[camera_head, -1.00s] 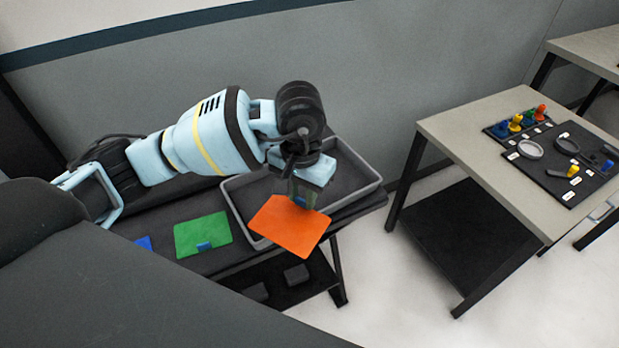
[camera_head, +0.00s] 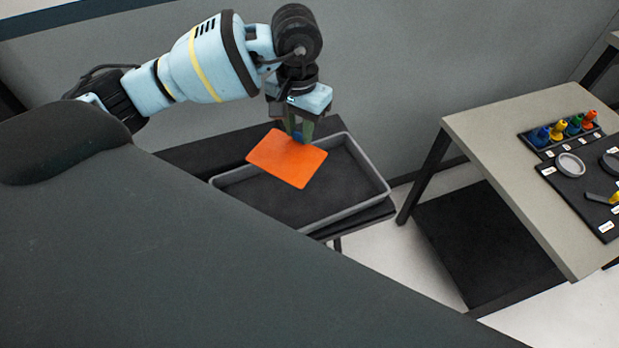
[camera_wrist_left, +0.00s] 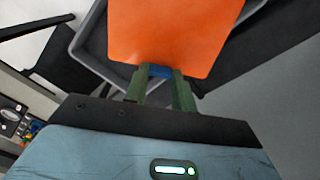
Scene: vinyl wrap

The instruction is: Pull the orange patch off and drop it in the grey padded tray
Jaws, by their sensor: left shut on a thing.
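The orange patch (camera_head: 287,157) is a flat rounded rectangle hanging from my left gripper (camera_head: 299,137), above the tray. My left gripper is shut on the blue tab at the patch's edge. The left wrist view also shows the patch (camera_wrist_left: 175,30), with the blue tab between the gripper's green fingers (camera_wrist_left: 160,74). The grey padded tray (camera_head: 372,172) has a raised light grey rim and a dark floor, and stands on a dark bench. The patch hides part of the tray's left inside and far rim. My right gripper is not in view.
A light-topped table (camera_head: 500,130) stands to the right. It carries a rack of several coloured pieces (camera_head: 563,127) and a dark board with a round grey dish (camera_head: 570,165). A dark grey surface fills the lower left foreground. A grey wall (camera_head: 400,60) is behind.

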